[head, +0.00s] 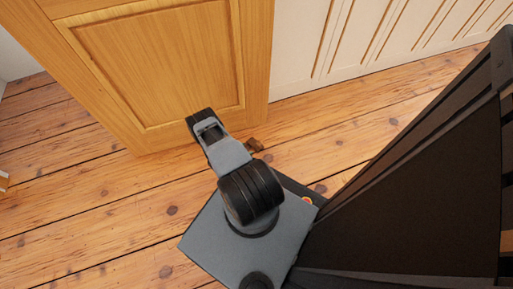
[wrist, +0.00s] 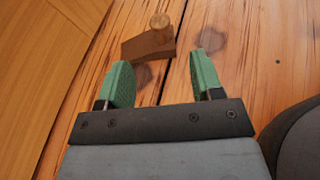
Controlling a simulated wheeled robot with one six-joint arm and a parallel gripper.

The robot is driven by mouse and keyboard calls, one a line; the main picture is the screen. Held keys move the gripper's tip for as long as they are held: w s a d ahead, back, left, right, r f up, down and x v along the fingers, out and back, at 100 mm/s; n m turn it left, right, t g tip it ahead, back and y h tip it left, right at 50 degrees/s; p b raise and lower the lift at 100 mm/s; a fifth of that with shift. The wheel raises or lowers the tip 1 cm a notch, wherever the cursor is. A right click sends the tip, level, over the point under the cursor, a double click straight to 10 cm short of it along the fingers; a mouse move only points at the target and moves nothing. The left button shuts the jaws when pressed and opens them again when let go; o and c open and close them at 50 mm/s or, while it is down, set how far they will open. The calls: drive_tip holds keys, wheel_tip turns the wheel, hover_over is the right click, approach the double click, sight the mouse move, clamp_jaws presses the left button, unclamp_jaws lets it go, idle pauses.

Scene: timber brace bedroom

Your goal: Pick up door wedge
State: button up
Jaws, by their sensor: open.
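The door wedge (wrist: 146,45) is a small brown wooden block with a round knob on top. It lies on the plank floor in the wrist view, just beyond my fingertips. In the head view the wedge (head: 255,145) shows as a small brown piece near the bottom right corner of the wooden door, partly hidden by my arm. My gripper (wrist: 162,75) is open, with two green fingers spread apart and nothing between them. The wedge is ahead of the gap, apart from the fingers. In the head view my fingertips are hidden behind my arm.
The wooden door (head: 155,65) stands close by on the left. White wall panelling (head: 375,35) runs along the back right. A large dark piece with slanted slats (head: 415,180) fills the right side of the head view. The plank floor (head: 80,190) is clear at left.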

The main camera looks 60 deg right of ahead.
sight(259, 143)
drive_tip(key=b+x, duration=0.1)
drive_tip(key=x, duration=0.4)
drive_tip(key=shift+d, duration=0.1)
drive_tip(key=b+x, duration=0.3)
drive_tip(key=x, duration=0.1)
drive_tip(key=shift+s+d+f, duration=0.1)
drive_tip(key=shift+d+f, duration=0.1)
drive_tip(key=shift+f, duration=0.1)
drive_tip(key=shift+s+d, duration=0.1)
drive_tip(key=shift+d, duration=0.25)
drive_tip(key=shift+c, duration=0.3)
drive_tip(key=c, duration=1)
